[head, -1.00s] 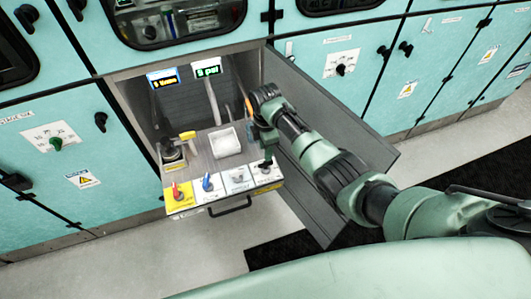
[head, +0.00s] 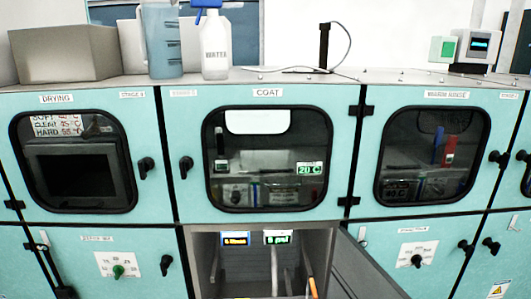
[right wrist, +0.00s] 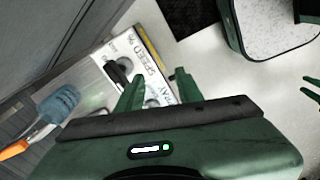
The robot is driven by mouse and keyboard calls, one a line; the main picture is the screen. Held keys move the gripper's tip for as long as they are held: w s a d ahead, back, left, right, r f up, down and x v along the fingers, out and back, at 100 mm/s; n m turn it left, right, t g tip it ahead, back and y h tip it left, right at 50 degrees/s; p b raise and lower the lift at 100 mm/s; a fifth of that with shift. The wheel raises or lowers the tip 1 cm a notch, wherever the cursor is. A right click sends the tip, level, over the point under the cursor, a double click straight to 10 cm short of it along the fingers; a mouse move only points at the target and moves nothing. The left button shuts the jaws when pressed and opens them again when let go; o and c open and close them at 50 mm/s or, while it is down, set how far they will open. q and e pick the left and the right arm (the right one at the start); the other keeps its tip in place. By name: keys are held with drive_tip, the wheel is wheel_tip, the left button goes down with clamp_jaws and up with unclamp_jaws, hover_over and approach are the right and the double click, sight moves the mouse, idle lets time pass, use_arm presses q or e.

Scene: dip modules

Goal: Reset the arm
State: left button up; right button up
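Neither gripper shows in the head view. In the right wrist view my right gripper (right wrist: 158,90) has its two green fingers apart with nothing held between them. Past the fingertips is the drawer's white control panel (right wrist: 128,48), with "SPEED" lettering and a black lever (right wrist: 116,72) just beside the left finger. Two green prongs at the right edge of that view look like my left gripper (right wrist: 311,92), spread apart and empty, partly cut off.
The open lower compartment (head: 258,255) has two lit displays, and its grey door (head: 362,265) stands swung out to the right. A blue-headed tool with an orange handle (right wrist: 14,149) is left of my right gripper.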

drive_tip(key=s+d+r+m+t, duration=0.15)
drive_tip(key=s+r+m, duration=0.25)
drive_tip(key=s, duration=0.4)
drive_tip(key=s+d+r+m, duration=0.2)
drive_tip(key=s+r+m, duration=0.25)
drive_tip(key=s, duration=0.35)
drive_tip(key=s+d+r+m+t, duration=0.1)
drive_tip(key=s+r+m, duration=0.25)
drive_tip(key=s, duration=0.55)
wheel_tip(320, 180, down, 30)
drive_tip(key=g+b, duration=0.1)
drive_tip(key=b, duration=0.2)
drive_tip(key=s+d+f+g+b, duration=0.1)
drive_tip(key=s+d+f+b, duration=0.2)
drive_tip(key=s+f, duration=1.4)
wheel_tip(320, 180, down, 2)
drive_tip(key=shift+s+f+h, duration=0.1)
drive_tip(key=shift+s+h, duration=0.2)
drive_tip(key=shift+s, duration=0.05)
